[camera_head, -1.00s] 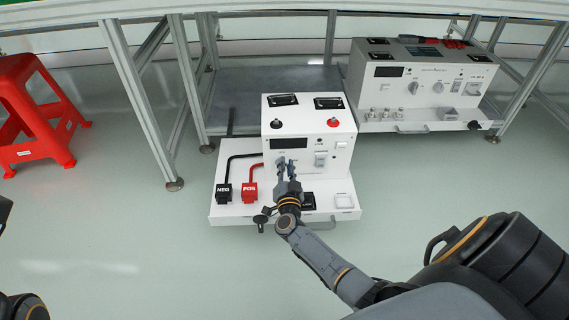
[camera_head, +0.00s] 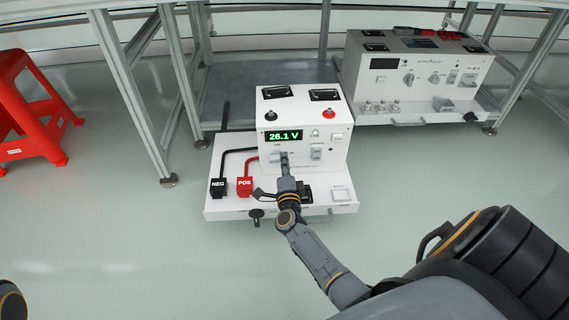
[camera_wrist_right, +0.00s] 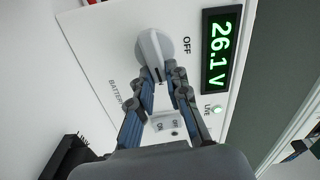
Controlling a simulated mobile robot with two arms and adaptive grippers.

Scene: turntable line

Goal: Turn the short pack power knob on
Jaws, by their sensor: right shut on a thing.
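The short white pack (camera_head: 340,120) stands on its white base tray on the floor. Its display (camera_head: 284,136) is lit green and reads 26.1 V, and a green LIVE light (camera_head: 315,133) is lit. The power knob (camera_wrist_right: 153,52) is a light grey pointer knob, seen in the right wrist view beside the word OFF. My right gripper (camera_wrist_right: 163,82) is shut on the knob, with a finger on each side of it. In the head view the right gripper (camera_head: 285,162) hides most of the knob. My left gripper is not in view.
A black NEG plug (camera_head: 218,187) and a red POS plug (camera_head: 244,186) sit on the tray at left. A red stool (camera_head: 35,110) and metal frame legs stand left. Front floor is clear.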

